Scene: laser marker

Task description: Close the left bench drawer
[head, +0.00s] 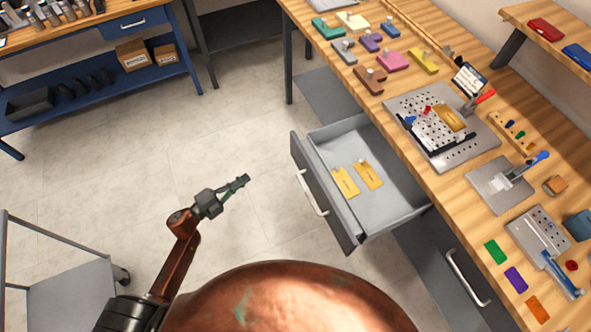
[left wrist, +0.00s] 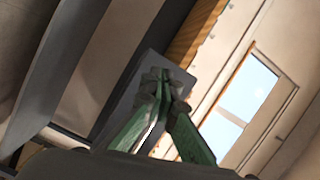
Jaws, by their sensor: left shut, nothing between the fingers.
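The left bench drawer (head: 373,193) is grey and pulled well out from under the wooden bench. Its dark grey front carries a pale bar handle (head: 312,192). Two yellow tags (head: 369,174) lie inside on the drawer floor. My left gripper (head: 245,180) is shut and empty, over the floor to the left of the drawer front and apart from it. In the left wrist view the green fingers (left wrist: 165,85) come together in front of a grey panel that I cannot identify for sure. My right gripper is not in view.
The wooden bench (head: 440,185) runs down the right with colored blocks, a perforated fixture plate (head: 462,152) and clamps. Another drawer (head: 466,277) sits shut nearer me. A blue bench (head: 90,97) stands at upper left, a grey cart (head: 75,295) at lower left. The floor between is clear.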

